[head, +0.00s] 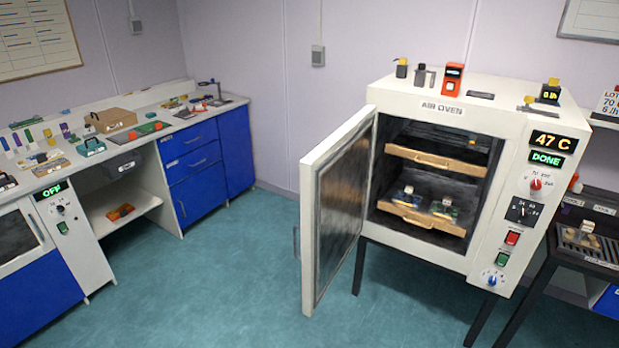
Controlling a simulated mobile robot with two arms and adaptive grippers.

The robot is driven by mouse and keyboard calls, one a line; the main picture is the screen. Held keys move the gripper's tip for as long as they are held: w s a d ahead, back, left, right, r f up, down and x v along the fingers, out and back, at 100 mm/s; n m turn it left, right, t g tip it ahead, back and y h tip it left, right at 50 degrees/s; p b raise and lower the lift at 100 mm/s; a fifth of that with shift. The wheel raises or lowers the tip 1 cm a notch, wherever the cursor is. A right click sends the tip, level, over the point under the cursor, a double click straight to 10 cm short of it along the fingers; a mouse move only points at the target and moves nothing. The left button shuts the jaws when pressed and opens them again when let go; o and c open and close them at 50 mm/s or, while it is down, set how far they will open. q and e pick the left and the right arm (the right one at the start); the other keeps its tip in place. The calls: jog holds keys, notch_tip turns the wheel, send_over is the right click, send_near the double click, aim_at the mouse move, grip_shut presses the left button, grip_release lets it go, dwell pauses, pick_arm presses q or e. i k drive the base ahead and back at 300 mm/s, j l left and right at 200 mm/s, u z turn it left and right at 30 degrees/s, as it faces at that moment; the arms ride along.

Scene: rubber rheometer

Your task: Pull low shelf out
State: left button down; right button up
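The air oven (455,110) stands on dark legs at the right, its door (338,200) swung wide open to the left. Inside are two tan-fronted shelves. The low shelf (420,220) sits in the lower part of the chamber and carries two small pale-topped items, a left one (407,195) and a right one (444,207). The upper shelf (436,160) is above it and looks bare. The oven display reads 47 C (554,141) and DONE (547,159). Neither of my grippers shows in the head view.
The open door's free edge juts into the room left of the oven. A dark rack (585,255) stands close at the oven's right. A cluttered bench with blue drawers (190,165) lines the left wall. The teal floor (230,275) between is clear.

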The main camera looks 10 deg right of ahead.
aim_at(432, 187)
jog(key=i+j+z, duration=0.1)
jog(key=z, duration=0.35)
jog(key=i+j+z, duration=0.1)
jog(key=j+z, duration=0.15)
jog(key=z, duration=0.2)
jog(key=j+z, duration=0.25)
jog(key=z, duration=0.2)
jog(key=i+j+z, duration=0.1)
jog(key=j+z, duration=0.15)
jog(key=j, duration=1.05)
jog(key=j+z, duration=0.3)
jog(key=j, duration=0.95)
jog(key=k+l, duration=0.25)
jog(key=l, duration=0.15)
